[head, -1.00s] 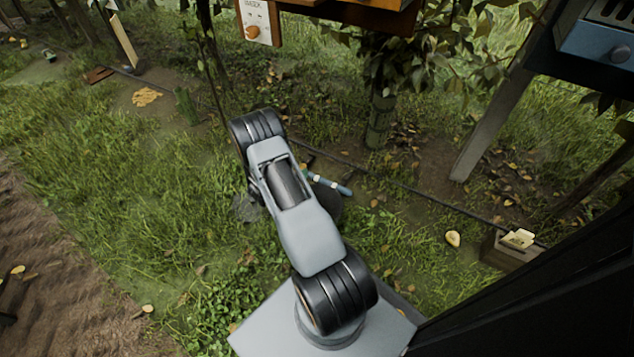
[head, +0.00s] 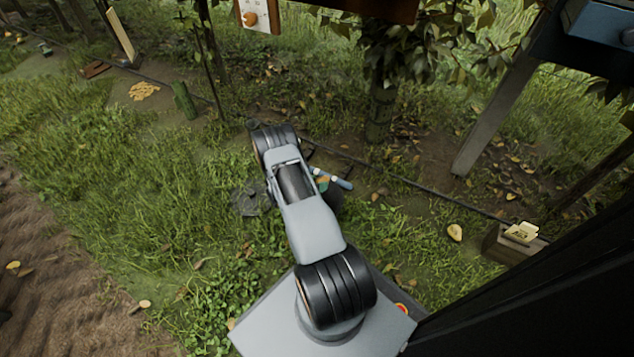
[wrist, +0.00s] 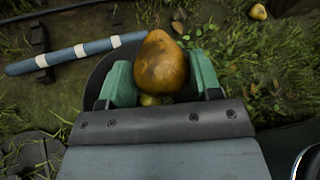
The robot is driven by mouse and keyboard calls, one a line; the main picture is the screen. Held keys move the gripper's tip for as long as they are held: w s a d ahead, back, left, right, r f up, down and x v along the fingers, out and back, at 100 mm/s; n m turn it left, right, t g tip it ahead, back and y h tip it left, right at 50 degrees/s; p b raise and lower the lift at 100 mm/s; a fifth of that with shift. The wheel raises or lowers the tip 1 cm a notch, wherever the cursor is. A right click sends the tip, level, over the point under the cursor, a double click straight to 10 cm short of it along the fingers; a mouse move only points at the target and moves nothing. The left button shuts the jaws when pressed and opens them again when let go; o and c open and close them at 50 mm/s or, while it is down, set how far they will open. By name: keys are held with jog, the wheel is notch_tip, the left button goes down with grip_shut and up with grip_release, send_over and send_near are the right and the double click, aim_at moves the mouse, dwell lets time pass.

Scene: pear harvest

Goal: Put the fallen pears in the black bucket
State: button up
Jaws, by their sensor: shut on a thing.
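In the wrist view my gripper (wrist: 160,82) has green fingers shut on a brown-yellow pear (wrist: 160,60). Behind and below it is the dark round black bucket (wrist: 98,78), mostly covered by the gripper and the held pear. A small yellowish patch, perhaps another pear (wrist: 151,100), shows between the fingers under the held one. In the head view my arm hides most of the bucket (head: 333,203), and the held pear is not visible. Another yellow pear (head: 454,232) lies on the grass to the right; a pear also lies at the wrist view's top right (wrist: 258,11).
A blue and white striped stick (head: 335,180) lies beside the bucket; it also crosses the wrist view's left (wrist: 75,55). A wooden box (head: 510,243) stands at the right. A thin dark hose (head: 410,186) runs along the ground. Trees and a leaning post (head: 495,120) stand behind.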

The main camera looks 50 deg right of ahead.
jog(key=shift+f, duration=0.65)
jog(key=o, duration=1.1)
jog(key=shift+c, duration=0.2)
jog(key=shift+a+r, duration=0.1)
jog(key=p+v, duration=0.4)
jog(key=v, duration=0.9)
jog(key=shift+a, duration=0.25)
jog(key=shift+r, duration=0.15)
